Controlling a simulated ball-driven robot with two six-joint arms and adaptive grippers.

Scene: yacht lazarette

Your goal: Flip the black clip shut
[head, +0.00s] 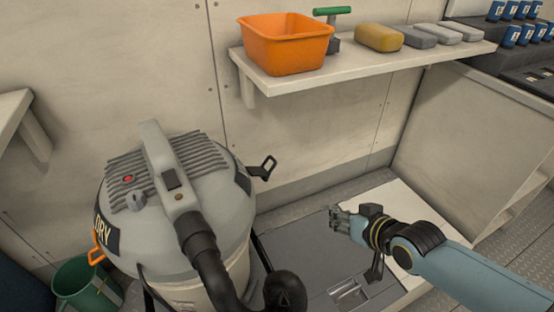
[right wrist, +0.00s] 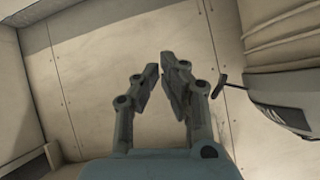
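The black clip (head: 263,168) sticks out from the right side of the grey vacuum lid (head: 215,170), its loop end swung up and away from the body. It also shows in the right wrist view as a thin dark piece (right wrist: 222,84) beside the vacuum (right wrist: 285,90). My right gripper (head: 338,217) is to the right of the clip and apart from it, over the floor panel. Its two fingers (right wrist: 161,68) have a narrow gap between them and hold nothing. My left gripper is not in view.
An orange clip (head: 96,249) is on the vacuum's left side. A black hose (head: 200,250) runs down its front. A green bucket (head: 88,287) stands at lower left. A shelf (head: 370,66) with an orange tub (head: 287,45) is above. The space between gripper and clip looks clear.

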